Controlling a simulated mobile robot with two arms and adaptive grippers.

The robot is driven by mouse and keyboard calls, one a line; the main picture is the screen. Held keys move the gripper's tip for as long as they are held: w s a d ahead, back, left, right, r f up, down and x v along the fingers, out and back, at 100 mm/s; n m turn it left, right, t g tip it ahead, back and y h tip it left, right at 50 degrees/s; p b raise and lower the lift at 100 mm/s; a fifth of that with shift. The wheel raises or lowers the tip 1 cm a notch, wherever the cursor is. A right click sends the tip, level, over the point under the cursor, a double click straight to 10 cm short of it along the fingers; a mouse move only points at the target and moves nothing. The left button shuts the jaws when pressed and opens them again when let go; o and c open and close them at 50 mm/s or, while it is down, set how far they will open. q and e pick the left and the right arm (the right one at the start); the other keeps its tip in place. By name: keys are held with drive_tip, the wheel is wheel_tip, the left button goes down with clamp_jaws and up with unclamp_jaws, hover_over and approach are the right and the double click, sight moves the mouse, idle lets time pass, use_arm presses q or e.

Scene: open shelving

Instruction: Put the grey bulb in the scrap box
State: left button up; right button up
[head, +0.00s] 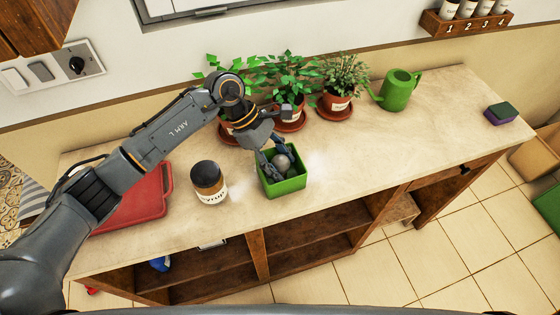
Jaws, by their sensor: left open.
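A grey bulb (282,163) shows at the green box (285,188) on the worktop, between the fingers of my left gripper (276,160). The gripper comes down from above and is open, with a finger on each side of the bulb. I cannot tell whether the bulb rests on the bottom of the box or whether a finger touches it. No lettering shows on the green box, so I cannot tell whether it is the scrap box. My right gripper is not in view.
A dark-lidded jar (209,184) stands left of the green box, and a red tray (137,197) lies further left. Potted plants (290,75) stand behind my gripper. A green watering can (397,90) and a sponge (501,113) are to the right. The worktop right of the box is clear.

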use_arm(q)
drive_tip(key=shift+r, duration=0.15)
drive_tip(key=shift+w+a+r, duration=0.1)
drive_tip(key=shift+r, duration=0.05)
drive_tip(key=b+v, duration=0.3)
drive_tip(key=v, duration=0.8)
drive_tip(key=shift+r, duration=0.25)
drive_tip(key=shift+f, duration=0.1)
